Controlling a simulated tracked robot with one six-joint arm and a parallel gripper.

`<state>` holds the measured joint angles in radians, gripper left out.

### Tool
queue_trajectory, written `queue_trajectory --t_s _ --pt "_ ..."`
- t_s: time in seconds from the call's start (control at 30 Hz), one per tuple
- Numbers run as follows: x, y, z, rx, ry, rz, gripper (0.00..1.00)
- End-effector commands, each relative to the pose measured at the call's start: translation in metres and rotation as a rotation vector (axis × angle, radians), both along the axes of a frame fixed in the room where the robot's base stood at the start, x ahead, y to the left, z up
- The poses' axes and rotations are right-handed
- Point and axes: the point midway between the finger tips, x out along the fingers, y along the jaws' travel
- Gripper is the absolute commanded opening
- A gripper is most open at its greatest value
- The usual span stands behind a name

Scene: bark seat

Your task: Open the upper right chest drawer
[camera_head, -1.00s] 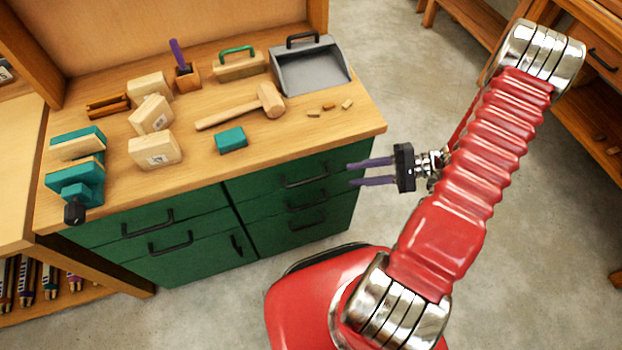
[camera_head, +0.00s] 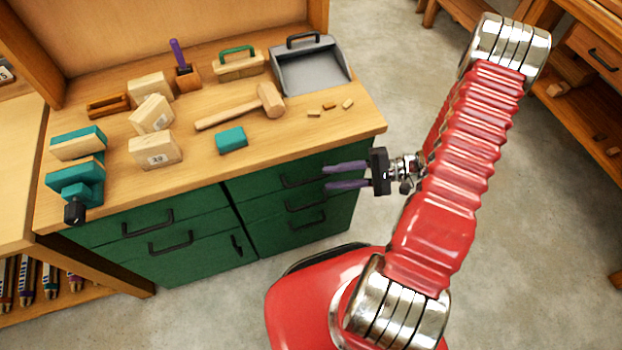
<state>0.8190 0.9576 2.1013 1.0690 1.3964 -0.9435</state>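The green chest (camera_head: 215,265) stands under the wooden bench top. Its upper right drawer (camera_head: 262,187) is closed, with a dark bar handle (camera_head: 300,181) partly behind my gripper's fingers. My gripper (camera_head: 328,177) has two purple fingers pointing left, with a visible gap between them and nothing held. The fingertips overlap the right end of the upper right drawer's front in the picture. I cannot tell whether they touch the handle. Two more drawer handles show below it, at the middle (camera_head: 305,203) and the bottom (camera_head: 309,220).
The bench top (camera_head: 330,130) holds a mallet (camera_head: 245,108), a grey dustpan (camera_head: 310,70), a teal block (camera_head: 231,140), wooden blocks and a teal vise (camera_head: 77,180). Open concrete floor (camera_head: 540,230) lies to the right. Wooden shelving (camera_head: 585,110) stands at the far right.

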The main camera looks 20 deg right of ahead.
Motion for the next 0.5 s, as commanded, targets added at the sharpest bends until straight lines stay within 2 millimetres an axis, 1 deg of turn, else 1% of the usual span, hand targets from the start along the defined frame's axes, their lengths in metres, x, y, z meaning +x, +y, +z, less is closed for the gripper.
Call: queue_trajectory --t_s 0.03,0.3,0.5 --pt "0.002 0.008 -0.002 0.001 0.0 0.003 0.29" --pt "0.014 0.044 -0.01 0.0 0.002 0.003 0.29" --pt "0.02 0.061 -0.014 0.0 0.0 0.002 0.29"
